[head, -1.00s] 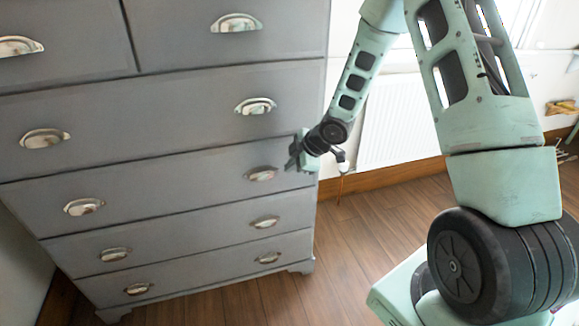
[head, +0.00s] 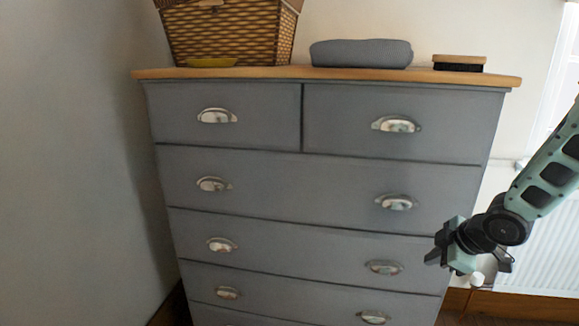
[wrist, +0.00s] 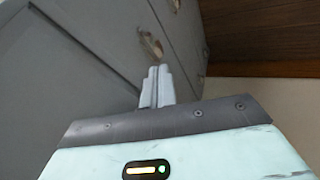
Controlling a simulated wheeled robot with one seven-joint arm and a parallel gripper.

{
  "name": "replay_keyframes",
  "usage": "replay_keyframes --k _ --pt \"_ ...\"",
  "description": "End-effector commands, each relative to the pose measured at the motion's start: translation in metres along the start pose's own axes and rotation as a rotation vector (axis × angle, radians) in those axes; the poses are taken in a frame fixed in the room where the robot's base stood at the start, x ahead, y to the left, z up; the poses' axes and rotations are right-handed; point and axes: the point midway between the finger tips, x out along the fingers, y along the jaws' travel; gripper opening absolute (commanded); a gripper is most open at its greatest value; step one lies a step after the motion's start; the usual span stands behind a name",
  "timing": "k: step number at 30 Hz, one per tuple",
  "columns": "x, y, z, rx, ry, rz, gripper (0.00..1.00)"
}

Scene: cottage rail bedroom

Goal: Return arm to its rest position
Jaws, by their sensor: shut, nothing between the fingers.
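My gripper (head: 436,252) is at the right side of the head view, in front of the right part of the grey chest of drawers (head: 270,172). It is shut with nothing in it. In the wrist view the two grey fingers (wrist: 158,82) lie together, pointing towards the drawer fronts. One metal cup handle (wrist: 151,46) shows just beyond the fingertips. In the head view the nearest handle (head: 384,267) is a little to the left of my gripper. I cannot tell the exact gap to the drawer front. All drawers in view look shut.
On the chest's wooden top (head: 300,72) stand a wicker basket (head: 232,32), a folded grey cloth (head: 361,53) and a brush (head: 459,63). A white radiator (head: 540,255) is on the wall at right. Wooden floor (wrist: 265,40) shows in the wrist view.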

Motion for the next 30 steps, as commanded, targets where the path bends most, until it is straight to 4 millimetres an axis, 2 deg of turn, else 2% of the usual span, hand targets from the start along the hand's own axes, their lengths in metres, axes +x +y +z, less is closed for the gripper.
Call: replay_keyframes --k 1,5,6,8,9,12,15,18,21,24,30 --pt "-0.019 -0.004 -0.030 0.011 -0.023 -0.009 0.00" --pt "-0.064 -0.039 -0.092 0.112 -0.124 -0.051 0.00" --pt "-0.080 -0.054 -0.109 0.147 -0.154 -0.067 0.00" --pt "-0.106 -0.080 -0.132 0.200 -0.198 -0.095 0.00" --pt "-0.124 -0.098 -0.144 0.235 -0.228 -0.116 0.00" --pt "-0.169 -0.147 -0.169 0.315 -0.298 -0.175 0.00" --pt "-0.209 -0.191 -0.181 0.378 -0.360 -0.234 0.00" --pt "-0.239 -0.225 -0.186 0.420 -0.411 -0.284 0.00" --pt "-0.258 -0.245 -0.186 0.445 -0.444 -0.317 0.00" --pt "-0.266 -0.255 -0.186 0.458 -0.461 -0.332 0.00" --pt "-0.266 -0.257 -0.185 0.462 -0.465 -0.335 0.00"
